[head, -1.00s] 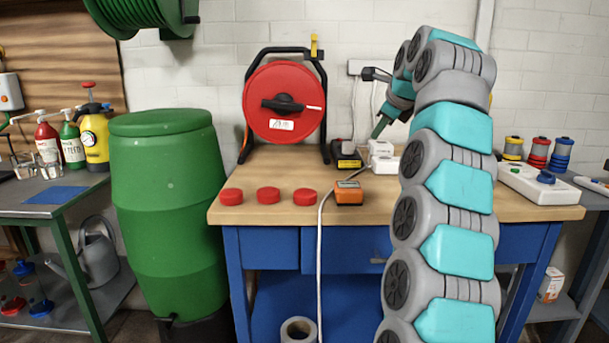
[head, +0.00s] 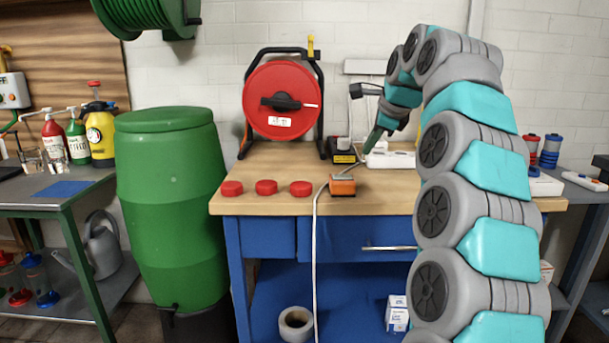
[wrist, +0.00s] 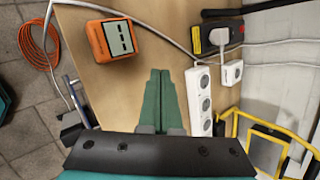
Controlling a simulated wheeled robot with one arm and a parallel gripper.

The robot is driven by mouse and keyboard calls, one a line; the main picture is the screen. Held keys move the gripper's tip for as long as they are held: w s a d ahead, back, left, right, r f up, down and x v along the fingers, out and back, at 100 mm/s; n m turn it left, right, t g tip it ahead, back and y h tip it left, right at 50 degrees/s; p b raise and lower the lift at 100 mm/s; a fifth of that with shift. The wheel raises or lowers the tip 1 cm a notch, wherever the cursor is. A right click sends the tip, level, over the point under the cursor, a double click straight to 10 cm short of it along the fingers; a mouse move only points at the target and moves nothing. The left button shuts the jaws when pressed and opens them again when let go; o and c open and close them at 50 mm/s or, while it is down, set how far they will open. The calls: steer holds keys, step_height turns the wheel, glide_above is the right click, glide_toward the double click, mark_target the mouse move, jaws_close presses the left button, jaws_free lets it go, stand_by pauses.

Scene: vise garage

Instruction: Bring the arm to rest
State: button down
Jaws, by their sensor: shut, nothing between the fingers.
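My arm rises on the right side of the head view and bends over the workbench (head: 375,202). My gripper (head: 370,147) hangs at its end, pointing down and left above the bench top, near a white power strip (head: 390,160). In the wrist view my gripper (wrist: 160,78) shows its two green fingers pressed together with nothing between them. The power strip (wrist: 199,100) lies just right of the fingers there. An orange meter with a display (wrist: 114,40) lies on the bench, apart from the fingers.
A red cable reel (head: 284,100) stands at the back of the bench. Red caps (head: 266,187) lie along the front left. A white cable (head: 315,240) hangs over the front edge. A green barrel (head: 172,210) stands left of the bench. A black and yellow adapter (head: 343,152) sits behind the meter.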

steer(key=s+a+f+n+g, duration=0.2)
steer(key=s+f+n, duration=0.45)
steer(key=s, duration=0.45)
steer(key=s+a+f+n+g, duration=0.25)
steer(key=s+f+n, duration=0.35)
steer(key=s, duration=0.5)
steer(key=s+d+f+n+g, duration=0.1)
steer(key=s+f+n, duration=0.1)
steer(key=s+f, duration=0.4)
steer(key=s+d+f+n+g+h, duration=0.1)
steer(key=s+d+f+n+g, duration=0.1)
steer(key=s+f, duration=0.5)
steer(key=s+d+f+n+g+h, duration=0.1)
steer(key=s+f+n, duration=0.3)
steer(key=s, duration=1.2)
step_height(320, 180, down, 3)
steer(key=shift+d+r+g, duration=0.15)
steer(key=shift+d+g, duration=0.15)
steer(key=shift+g, duration=0.05)
steer(key=shift+s, duration=0.1)
